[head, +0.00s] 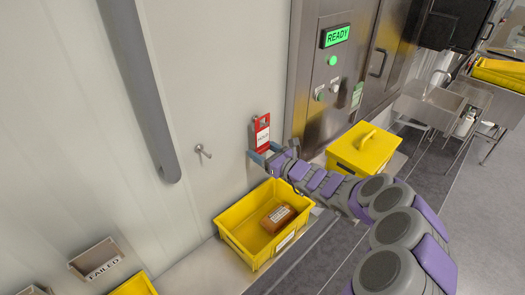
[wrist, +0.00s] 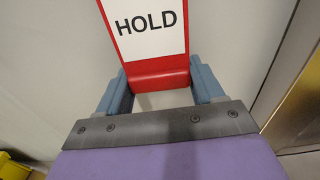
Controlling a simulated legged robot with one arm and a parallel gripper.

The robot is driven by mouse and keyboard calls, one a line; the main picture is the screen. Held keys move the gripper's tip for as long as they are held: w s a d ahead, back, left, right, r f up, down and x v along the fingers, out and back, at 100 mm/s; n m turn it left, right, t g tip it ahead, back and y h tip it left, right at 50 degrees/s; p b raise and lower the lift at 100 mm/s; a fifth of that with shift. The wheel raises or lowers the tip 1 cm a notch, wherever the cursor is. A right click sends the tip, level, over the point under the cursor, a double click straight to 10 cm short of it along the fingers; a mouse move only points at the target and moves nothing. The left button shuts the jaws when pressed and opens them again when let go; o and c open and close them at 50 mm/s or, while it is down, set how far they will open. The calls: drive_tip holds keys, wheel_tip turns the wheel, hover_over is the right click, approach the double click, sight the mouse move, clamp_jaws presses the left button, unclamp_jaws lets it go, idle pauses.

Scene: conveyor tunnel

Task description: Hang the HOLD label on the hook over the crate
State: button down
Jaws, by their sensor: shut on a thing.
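The HOLD label (head: 262,132) is a red tag with a white panel. It stands upright in front of the wall, and its "HOLD" text reads clearly in the wrist view (wrist: 150,42). My gripper (head: 257,155) is shut on the label's lower red end, and both fingers also show beside it in the wrist view (wrist: 157,88). The hook (head: 203,151) is a small metal peg on the wall, to the left of the label and apart from it. The open yellow crate (head: 237,247) stands below the hook, with a brown package (head: 278,217) inside.
A lidded yellow box (head: 362,150) stands to the right of the crate. A steel cabinet (head: 315,95) with a green READY display (head: 336,36) is right of the label. A grey rail (head: 140,85) runs down the wall at left, above a FAILED holder (head: 97,262).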

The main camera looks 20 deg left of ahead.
drive_tip(key=shift+f+b, duration=0.3)
drive_tip(key=shift+f, duration=0.35)
drive_tip(key=shift+c, duration=0.3)
unclamp_jaws()
drive_tip(key=p+v, duration=0.2)
drive_tip(key=v, duration=1.5)
drive_tip(key=shift+d, duration=0.15)
